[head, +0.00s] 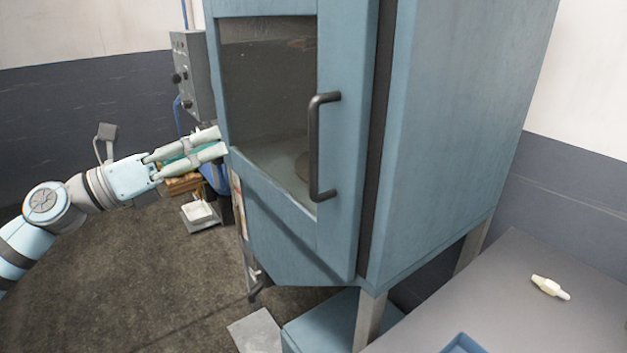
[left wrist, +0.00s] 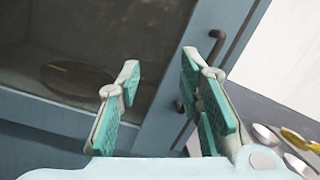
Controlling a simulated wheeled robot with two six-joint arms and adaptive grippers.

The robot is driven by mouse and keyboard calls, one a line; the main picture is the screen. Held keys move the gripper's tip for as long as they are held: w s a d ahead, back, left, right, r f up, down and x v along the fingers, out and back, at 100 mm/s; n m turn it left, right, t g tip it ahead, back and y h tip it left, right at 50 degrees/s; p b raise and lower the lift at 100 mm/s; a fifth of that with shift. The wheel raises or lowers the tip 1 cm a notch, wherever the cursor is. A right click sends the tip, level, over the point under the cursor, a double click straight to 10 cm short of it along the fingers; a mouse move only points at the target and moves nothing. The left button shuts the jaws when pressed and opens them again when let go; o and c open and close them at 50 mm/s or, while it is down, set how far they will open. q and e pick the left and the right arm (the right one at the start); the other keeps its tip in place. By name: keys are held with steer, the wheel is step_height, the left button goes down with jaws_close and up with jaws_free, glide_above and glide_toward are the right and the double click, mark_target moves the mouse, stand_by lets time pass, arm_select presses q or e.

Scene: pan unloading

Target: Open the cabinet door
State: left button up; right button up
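The blue cabinet (head: 450,130) stands in the middle of the head view. Its door (head: 345,235) has a glass window and looks shut, with a dark strip along its right edge. The dark upright handle (head: 314,150) is on the door's right side; it also shows in the left wrist view (left wrist: 217,45), beyond the right finger. My left gripper (head: 222,143) is left of the door in the head view, apart from the handle. In the left wrist view its fingers (left wrist: 168,85) are spread with nothing between them. My right gripper is not in view.
A round dark pan (left wrist: 75,78) shows through the glass. A grey table (head: 480,300) at lower right bears a small pale object (head: 550,288) and a blue tray (head: 462,344). A grey control box (head: 190,75) is behind my left gripper. The floor at left is mostly free.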

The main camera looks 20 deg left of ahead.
arm_select(q)
steer(key=s+d+m+g, duration=0.3)
steer(key=s+d+m, duration=0.2)
steer(key=d+m, duration=0.1)
steer(key=shift+m+h, duration=0.3)
steer(key=p+x, duration=1.4)
steer(key=p, duration=0.3)
steer(key=shift+d+r, duration=0.1)
steer(key=shift+d, duration=0.05)
steer(key=shift+s, duration=0.1)
steer(key=shift+c, duration=0.6)
jaws_close()
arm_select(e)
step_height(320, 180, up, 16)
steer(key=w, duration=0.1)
